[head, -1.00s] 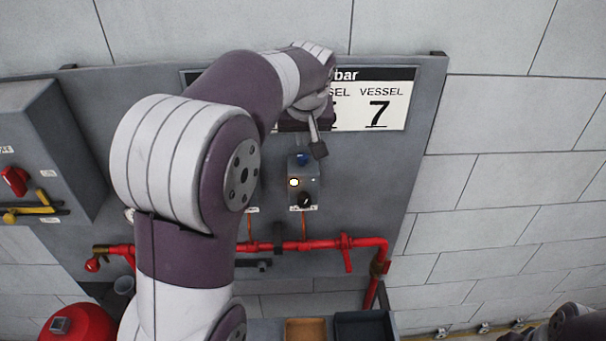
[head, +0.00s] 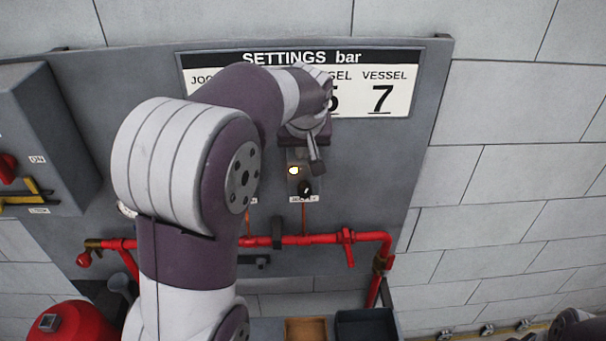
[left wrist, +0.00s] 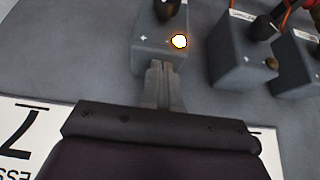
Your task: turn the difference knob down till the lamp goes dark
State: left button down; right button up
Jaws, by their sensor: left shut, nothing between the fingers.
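The grey switch box (head: 293,158) on the wall panel carries a glowing lamp (head: 293,170) and a black knob (head: 305,188) beside and below it. The left wrist view shows the same box (left wrist: 150,48), its lit lamp (left wrist: 179,41) and the knob (left wrist: 168,8) at the top edge, partly cut off. I take this black knob as the difference knob; its label is too small to read. My left gripper (head: 316,168) is shut and empty, over the upper part of the box. Its fingertips (left wrist: 158,66) point at the box, short of the knob; contact is unclear. My right gripper is out of view.
A SETTINGS bar sign (head: 385,92) hangs above. Red pipework (head: 320,239) with a valve runs below. Two similar boxes, one nearer (left wrist: 235,70) and one farther (left wrist: 298,78), stand to the right in the left wrist view. A control cabinet (head: 50,125) is at left.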

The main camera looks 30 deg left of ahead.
pick_arm(q)
jog(key=shift+w+r, duration=0.1)
jog(key=shift+w, duration=0.1)
dwell(0.5)
jog(key=shift+b, duration=0.35)
jog(key=shift+w+d+r, duration=0.1)
jog(key=shift+w+d, duration=0.05)
jog(key=shift+d, duration=0.05)
jog(key=shift+w, duration=0.1)
dwell(0.4)
jog(key=shift+s+d+f+b, duration=0.1)
jog(key=shift+s+f+b, duration=0.2)
jog(key=shift+b, duration=0.2)
notch_tip(320, 180, up, 6)
jog(key=p, duration=0.4)
jog(key=shift+r+p, duration=0.15)
jog(key=shift+p, duration=0.15)
